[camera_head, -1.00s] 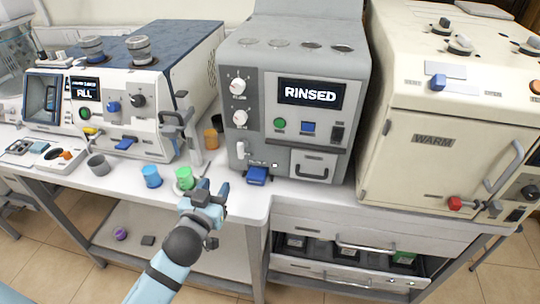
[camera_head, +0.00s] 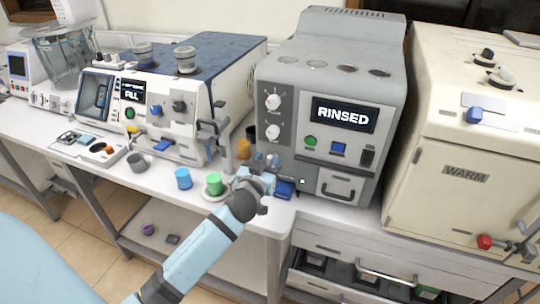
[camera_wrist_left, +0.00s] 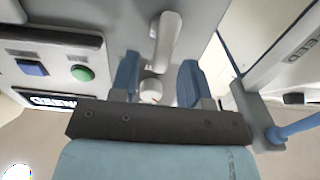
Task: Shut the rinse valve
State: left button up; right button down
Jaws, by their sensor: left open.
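The grey machine (camera_head: 345,72) shows RINSED on its screen. A white lever, which I take for the rinse valve, is low on its left front; in the head view it is mostly hidden behind my left gripper (camera_head: 262,172). In the left wrist view the white lever (camera_wrist_left: 167,38) is just beyond the fingers. My left gripper is open, its blue fingers (camera_wrist_left: 158,82) apart. A white round knob (camera_wrist_left: 150,91) shows between them; I cannot tell whether they touch anything. My right gripper is not in view.
A green cup (camera_head: 214,184) and a blue cup (camera_head: 183,179) stand on the white bench left of the gripper. A grey upright stand (camera_head: 213,135) is to the left. The cream WARM cabinet (camera_head: 450,145) is farther right.

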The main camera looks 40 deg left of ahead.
pick_arm(q)
jog(key=shift+x, duration=1.05)
grip_shut()
